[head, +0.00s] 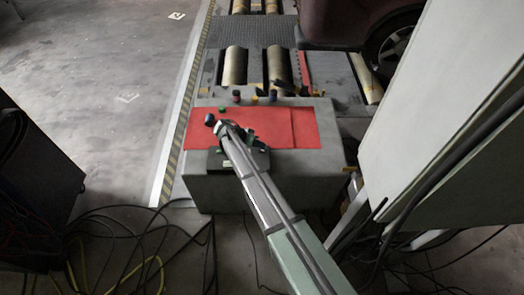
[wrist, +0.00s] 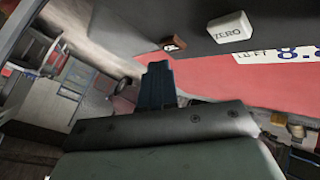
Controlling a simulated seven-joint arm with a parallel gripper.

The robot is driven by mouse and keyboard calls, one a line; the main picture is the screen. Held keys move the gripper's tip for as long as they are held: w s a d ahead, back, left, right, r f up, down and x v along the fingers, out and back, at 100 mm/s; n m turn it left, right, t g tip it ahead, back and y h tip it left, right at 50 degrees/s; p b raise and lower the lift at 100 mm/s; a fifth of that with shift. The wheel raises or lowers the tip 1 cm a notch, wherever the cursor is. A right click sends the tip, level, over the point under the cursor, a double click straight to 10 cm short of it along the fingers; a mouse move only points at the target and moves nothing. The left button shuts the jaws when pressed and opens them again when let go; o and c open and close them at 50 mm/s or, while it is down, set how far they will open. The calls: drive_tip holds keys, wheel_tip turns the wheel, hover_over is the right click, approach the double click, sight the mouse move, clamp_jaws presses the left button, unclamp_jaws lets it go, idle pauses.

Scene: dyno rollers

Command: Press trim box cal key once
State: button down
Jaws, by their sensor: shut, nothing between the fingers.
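In the wrist view a dark box face (wrist: 275,22) fills the top right. It carries a white key (wrist: 230,28) marked ZERO and a smaller brown-red key (wrist: 174,44) with a short light label I cannot fully read; which is the cal key is not certain. My gripper (wrist: 157,72) is shut and empty, its dark fingertips just below the brown-red key in the picture; contact cannot be told.
The red mat (head: 305,128) covers a grey cabinet (head: 215,190). Rollers (head: 235,65) lie behind; a pale panel stands at right (head: 450,90).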

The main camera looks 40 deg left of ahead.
sight(260, 150)
drive_tip(key=shift+f, duration=0.2)
drive_tip(key=shift+f, duration=0.25)
drive_tip(key=shift+f, duration=0.35)
idle(0.8)
drive_tip(key=shift+r, duration=0.8)
drive_tip(key=shift+r, duration=0.15)
drive_tip(key=shift+r, duration=2.35)
